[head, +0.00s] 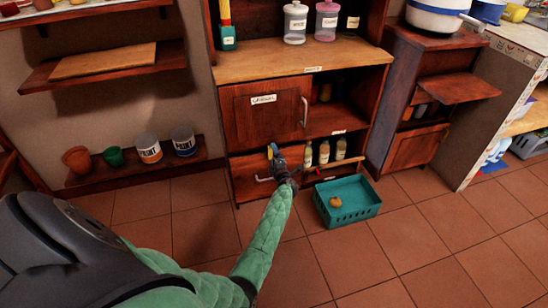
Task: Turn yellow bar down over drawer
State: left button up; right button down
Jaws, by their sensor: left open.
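The drawer (246,188) is at the bottom left of the wooden cabinet, with a pale handle (263,180) on its front. Contact cannot be made out. My right gripper is not in view.
A teal basket (347,200) with a small orange-brown item stands on the floor right of the drawer. A labelled door (262,112) is above the drawer. The tiled floor in front is clear.

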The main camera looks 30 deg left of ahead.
pick_arm(q)
jog(key=v, duration=0.7)
jog(key=shift+d+p, duration=0.2)
jog(key=shift+p, duration=0.15)
jog(key=shift+s, duration=0.1)
